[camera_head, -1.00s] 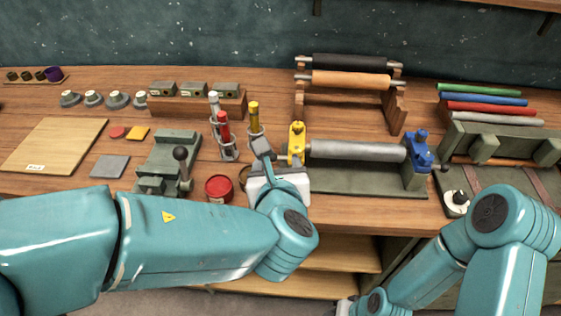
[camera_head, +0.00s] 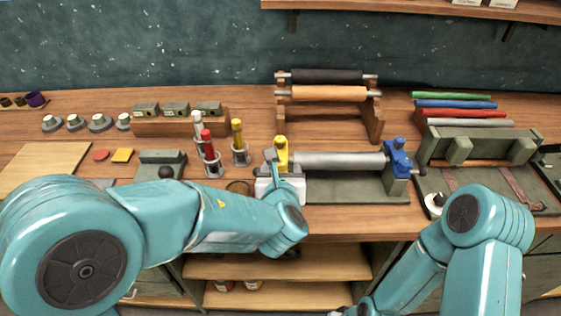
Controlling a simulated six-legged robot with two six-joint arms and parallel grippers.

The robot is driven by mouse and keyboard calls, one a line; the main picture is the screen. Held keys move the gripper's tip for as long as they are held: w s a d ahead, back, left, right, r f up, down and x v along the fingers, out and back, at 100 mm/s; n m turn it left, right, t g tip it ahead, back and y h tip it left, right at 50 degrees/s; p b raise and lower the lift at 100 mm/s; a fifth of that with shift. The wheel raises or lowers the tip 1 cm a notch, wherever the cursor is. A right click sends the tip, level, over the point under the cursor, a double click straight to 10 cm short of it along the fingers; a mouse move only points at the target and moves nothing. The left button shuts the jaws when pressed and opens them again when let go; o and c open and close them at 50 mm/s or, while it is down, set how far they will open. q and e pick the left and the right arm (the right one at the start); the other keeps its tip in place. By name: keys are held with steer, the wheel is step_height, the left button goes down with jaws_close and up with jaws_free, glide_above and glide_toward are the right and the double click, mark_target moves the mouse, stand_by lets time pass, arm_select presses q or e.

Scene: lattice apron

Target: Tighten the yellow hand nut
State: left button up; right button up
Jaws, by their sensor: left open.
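A yellow bracket with a knob-like top (camera_head: 281,150), which looks like the yellow hand nut, stands at the left end of a grey roller (camera_head: 338,160). A blue bracket with a similar top (camera_head: 399,155) stands at the roller's right end. Both are on a dark green base (camera_head: 350,189). My left gripper (camera_head: 272,158) is open, with a grey finger just left of the yellow top. Its white body hides the bracket's lower part, and I cannot tell whether it touches. My right arm enters at the lower right; its fingers are out of view.
Red, white and yellow-topped tubes in holders (camera_head: 212,160) stand left of my left gripper. Behind the roller, a wooden rack (camera_head: 376,122) holds a black and an orange roller. Coloured rods (camera_head: 456,103) lie at the right. An open shelf (camera_head: 330,263) is under the bench.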

mark_target(280, 165)
arm_select(q)
steer(key=x, duration=0.4)
steer(key=shift+a, duration=0.2)
steer(key=shift+s+d, duration=0.1)
steer(key=shift+s, duration=0.05)
steer(key=shift+c, duration=0.3)
